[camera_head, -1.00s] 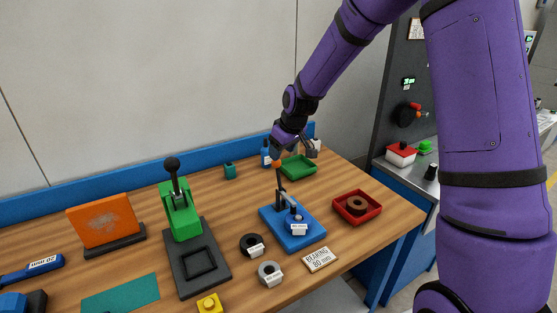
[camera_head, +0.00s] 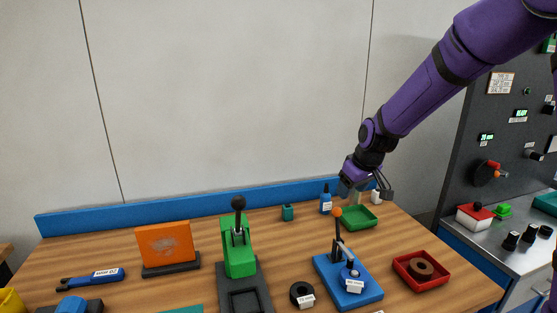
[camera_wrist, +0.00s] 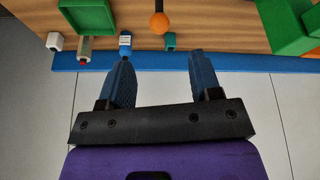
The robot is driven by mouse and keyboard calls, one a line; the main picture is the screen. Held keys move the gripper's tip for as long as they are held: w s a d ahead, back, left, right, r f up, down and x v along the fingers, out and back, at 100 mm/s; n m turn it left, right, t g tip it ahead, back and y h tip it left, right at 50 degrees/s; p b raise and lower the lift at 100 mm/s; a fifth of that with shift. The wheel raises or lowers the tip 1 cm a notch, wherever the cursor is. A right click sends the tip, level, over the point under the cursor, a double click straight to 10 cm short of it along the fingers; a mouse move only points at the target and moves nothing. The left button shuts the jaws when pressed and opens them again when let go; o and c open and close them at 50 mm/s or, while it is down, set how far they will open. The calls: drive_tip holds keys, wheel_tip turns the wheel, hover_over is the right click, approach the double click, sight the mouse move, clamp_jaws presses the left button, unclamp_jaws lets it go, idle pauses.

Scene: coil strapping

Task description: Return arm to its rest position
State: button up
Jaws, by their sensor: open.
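My gripper (camera_head: 367,189) is at the end of my purple arm, in the air over the back right of the wooden bench, near the green tray (camera_head: 359,218). In the wrist view my gripper (camera_wrist: 161,80) shows two blue-grey fingers wide apart with nothing between them. Beyond the fingertips are the bench's blue back edge (camera_wrist: 220,62) and an orange ball knob (camera_wrist: 159,23). The head view shows the same knob on the lever of a blue press (camera_head: 349,282).
A dark control panel (camera_head: 500,140) rises at right. The air above the bench's left is clear.

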drive_tip(key=s+d+r+m+h, duration=0.1)
drive_tip(key=s+r, duration=0.8)
drive_tip(key=s+d+r+m, duration=0.1)
drive_tip(key=s+r, duration=0.1)
drive_tip(key=s, duration=0.6)
drive_tip(key=s+d+r+m+t, duration=0.1)
drive_tip(key=s+r+m, duration=0.1)
drive_tip(key=s, duration=0.7)
drive_tip(key=s+d+r+m, duration=0.1)
drive_tip(key=s+r, duration=0.2)
drive_tip(key=s, duration=0.6)
drive_tip(key=shift+s+d+h, duration=0.15)
drive_tip(key=shift+s+h, duration=0.05)
drive_tip(key=shift+h, duration=0.1)
idle(0.4)
